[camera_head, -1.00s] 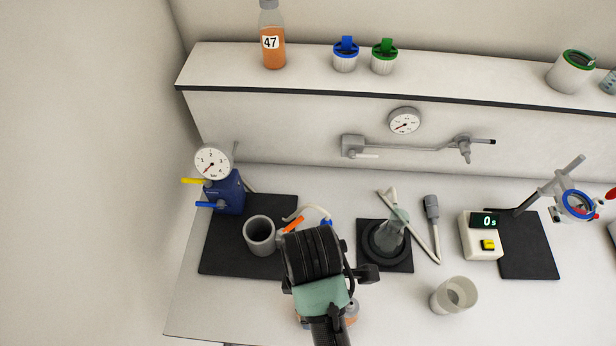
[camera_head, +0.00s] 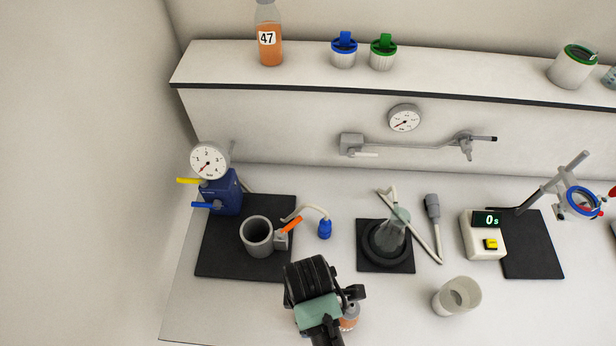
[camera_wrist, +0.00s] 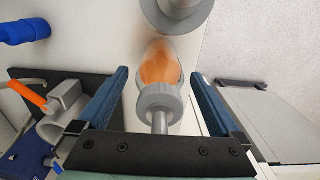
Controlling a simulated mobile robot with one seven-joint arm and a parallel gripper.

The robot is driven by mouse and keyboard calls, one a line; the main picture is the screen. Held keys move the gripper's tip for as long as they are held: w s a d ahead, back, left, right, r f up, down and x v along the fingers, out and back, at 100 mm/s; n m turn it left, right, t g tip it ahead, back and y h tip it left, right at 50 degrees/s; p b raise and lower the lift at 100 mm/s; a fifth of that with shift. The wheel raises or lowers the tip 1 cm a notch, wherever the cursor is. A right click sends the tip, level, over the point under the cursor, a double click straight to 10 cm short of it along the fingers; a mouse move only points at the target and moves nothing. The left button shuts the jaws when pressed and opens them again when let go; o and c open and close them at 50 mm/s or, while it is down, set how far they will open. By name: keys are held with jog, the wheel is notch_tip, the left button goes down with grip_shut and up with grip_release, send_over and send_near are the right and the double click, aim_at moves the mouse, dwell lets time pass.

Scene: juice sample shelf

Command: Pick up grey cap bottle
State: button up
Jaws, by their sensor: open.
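A bottle with a grey cap (camera_wrist: 160,98) and orange juice (camera_wrist: 160,64) shows in the wrist view, between my gripper's two blue fingers. My gripper (camera_wrist: 158,76) is open, with a gap on both sides of the cap. In the head view my gripper (camera_head: 312,282) is over the front of the bench and hides most of what is below it. Part of an orange bottle (camera_head: 349,318) shows at its right side. Another orange bottle labelled 47 (camera_head: 269,45) stands on the shelf, its top cut off by the picture edge.
A large grey round piece (camera_wrist: 182,14) is close above the bottle in the wrist view. A grey cup (camera_head: 257,237) and blue pump (camera_head: 222,193) stand left; a flask (camera_head: 391,235), beaker (camera_head: 456,297) and timer (camera_head: 482,235) stand right. Bench left of my gripper is clear.

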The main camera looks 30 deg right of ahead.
grip_shut()
dwell(0.5)
jog(key=shift+r, duration=0.15)
